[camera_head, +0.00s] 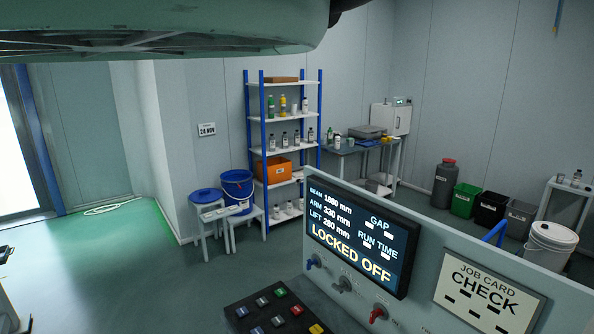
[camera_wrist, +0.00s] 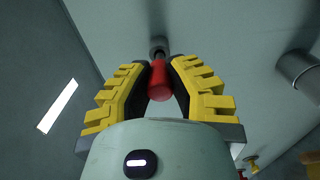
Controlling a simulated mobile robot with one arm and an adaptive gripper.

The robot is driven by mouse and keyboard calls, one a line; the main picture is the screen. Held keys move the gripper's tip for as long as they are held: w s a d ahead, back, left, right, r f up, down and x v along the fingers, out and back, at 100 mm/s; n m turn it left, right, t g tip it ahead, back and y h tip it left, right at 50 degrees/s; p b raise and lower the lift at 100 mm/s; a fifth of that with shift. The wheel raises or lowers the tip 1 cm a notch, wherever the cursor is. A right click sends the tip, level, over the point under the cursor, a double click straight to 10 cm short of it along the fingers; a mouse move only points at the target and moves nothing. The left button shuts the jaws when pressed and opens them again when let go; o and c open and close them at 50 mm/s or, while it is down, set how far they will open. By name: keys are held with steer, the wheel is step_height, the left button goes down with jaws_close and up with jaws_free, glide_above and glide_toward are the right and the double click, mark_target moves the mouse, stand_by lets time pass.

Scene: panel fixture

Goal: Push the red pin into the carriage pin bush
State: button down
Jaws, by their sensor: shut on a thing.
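In the wrist view, the red pin (camera_wrist: 160,82) stands between the two yellow-and-black fingers of my gripper (camera_wrist: 158,72), which are shut on it. A dark shank shows beyond its red body, reaching toward a grey round fitting (camera_wrist: 158,43) on the pale surface, which looks like the carriage pin bush. I cannot tell whether the shank's tip is inside the fitting or only in front of it. In the head view, neither the pin, the bush nor my gripper shows.
The control panel (camera_head: 446,242) stands at the front right with a "LOCKED OFF" screen (camera_head: 360,243), several knobs and a "CHECK" job card (camera_head: 488,293). In the wrist view, a grey cylinder (camera_wrist: 299,70) stands out on the right. Shelves (camera_head: 283,148) and bins are far back; left floor is mostly clear.

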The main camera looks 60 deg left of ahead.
steer(key=shift+s, duration=0.6)
stand_by(0.3)
steer(key=shift+s+d+b, duration=0.1)
steer(key=shift+s+b, duration=0.2)
steer(key=shift+s, duration=2.2)
steer(key=c, duration=1.5)
jaws_free()
jaws_close()
steer(key=shift+r, duration=0.15)
